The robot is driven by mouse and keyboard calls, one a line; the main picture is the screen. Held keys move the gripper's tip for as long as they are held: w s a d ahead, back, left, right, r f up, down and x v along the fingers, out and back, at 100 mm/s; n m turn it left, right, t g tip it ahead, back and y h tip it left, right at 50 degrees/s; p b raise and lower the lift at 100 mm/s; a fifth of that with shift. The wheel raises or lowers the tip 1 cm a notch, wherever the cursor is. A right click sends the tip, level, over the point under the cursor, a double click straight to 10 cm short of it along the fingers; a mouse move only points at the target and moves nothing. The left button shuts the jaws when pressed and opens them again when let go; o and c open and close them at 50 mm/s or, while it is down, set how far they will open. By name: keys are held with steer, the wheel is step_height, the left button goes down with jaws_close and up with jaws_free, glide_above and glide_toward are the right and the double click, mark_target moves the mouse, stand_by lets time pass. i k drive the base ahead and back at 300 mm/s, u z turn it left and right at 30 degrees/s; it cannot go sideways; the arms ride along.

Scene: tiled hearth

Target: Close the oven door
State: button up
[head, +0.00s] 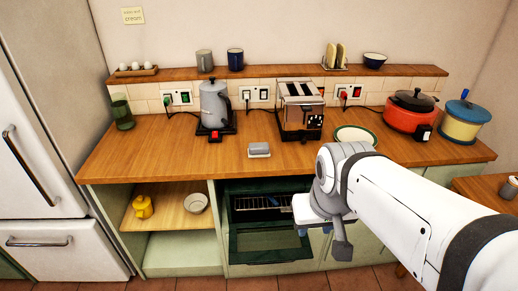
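The oven sits under the wooden counter, with its dark inside and a wire rack (262,203) showing. Its dark green door (268,243) is lowered, below and in front of the opening. My arm comes in from the right, and my gripper (341,249) hangs at the right of the oven door, near its right edge. The wrist covers the right side of the oven opening. I cannot tell whether the gripper touches the door. Its fingers are too small and too hidden to show whether they are open or shut.
The counter (190,150) holds a kettle (215,104), a toaster (300,110), a butter dish (259,150), a plate (355,134) and a red cooker (408,112). Open shelves (170,252) stand left of the oven. A wooden table (480,192) edges in at right. Floor shows in front.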

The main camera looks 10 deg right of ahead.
mark_target(284, 256)
steer(key=i, duration=0.95)
